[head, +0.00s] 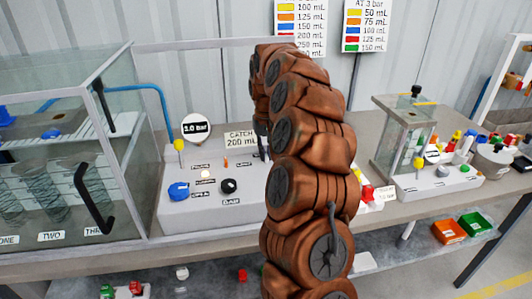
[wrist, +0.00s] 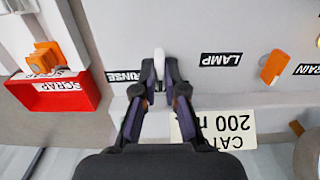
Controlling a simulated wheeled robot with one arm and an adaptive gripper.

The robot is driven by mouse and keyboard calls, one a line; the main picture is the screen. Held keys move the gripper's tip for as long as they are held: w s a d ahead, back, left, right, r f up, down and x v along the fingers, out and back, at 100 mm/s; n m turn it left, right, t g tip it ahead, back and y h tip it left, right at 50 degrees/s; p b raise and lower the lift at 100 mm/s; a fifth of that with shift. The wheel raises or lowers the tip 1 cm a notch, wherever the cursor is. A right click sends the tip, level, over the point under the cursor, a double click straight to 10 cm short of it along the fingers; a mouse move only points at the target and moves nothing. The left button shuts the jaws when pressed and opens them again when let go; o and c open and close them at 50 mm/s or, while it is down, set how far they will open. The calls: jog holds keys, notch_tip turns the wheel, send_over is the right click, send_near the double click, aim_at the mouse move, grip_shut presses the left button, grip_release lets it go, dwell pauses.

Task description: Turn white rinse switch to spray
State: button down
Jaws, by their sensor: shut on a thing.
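The white rinse switch (wrist: 159,58) stands up from the white panel in the wrist view, beside the black RINSE label (wrist: 125,76). My gripper (wrist: 159,82) has its two dark fingers closed on either side of it, and the switch's pale tip shows between and beyond them. The lower part of the switch is hidden by the fingers. I cannot read a SPRAY label in either view. In the head view my brown arm covers the switch and most of the gripper.
The wrist view shows a LAMP label (wrist: 221,60), an orange switch (wrist: 274,67), a CATCH sign (wrist: 214,126) and a red SCRAP tray (wrist: 50,98). In the head view, a glass tank (head: 120,105) stands left of the control box (head: 180,214); a smaller glass rig (head: 402,135) stands right.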

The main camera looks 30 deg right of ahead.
dwell(0.4)
jog(key=c, duration=1.2)
grip_release()
jog(key=shift+c, duration=0.2)
notch_tip(320, 180, up, 12)
jog(key=shift+a, duration=0.1)
